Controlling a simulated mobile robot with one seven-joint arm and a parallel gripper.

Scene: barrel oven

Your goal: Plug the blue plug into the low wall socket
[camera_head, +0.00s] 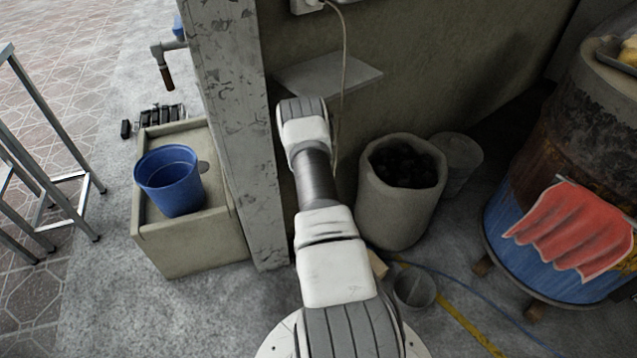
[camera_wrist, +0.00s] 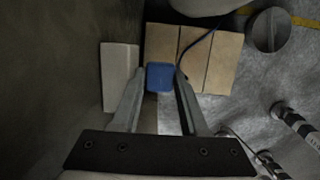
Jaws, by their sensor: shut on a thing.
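My gripper (camera_wrist: 160,78) shows in the wrist view with its two fingers shut on the blue plug (camera_wrist: 160,75). A dark blue cord (camera_wrist: 203,40) runs from the plug up and to the right. A pale box (camera_wrist: 118,76) sits against the wall just left of the fingers, apart from the plug; I cannot make out any holes in it, so I cannot tell whether it is the low socket. In the head view my arm hides the gripper and the plug. Part of the blue cord (camera_head: 470,291) lies on the floor there.
Tan blocks or tiles (camera_wrist: 220,63) lie beneath the plug. A small grey bucket (camera_head: 414,289), a coal-filled pot (camera_head: 393,215) and the barrel oven (camera_head: 510,218) stand to the right. A concrete post (camera_head: 235,110) is left of my arm. A shelf (camera_head: 335,75) juts from the wall.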

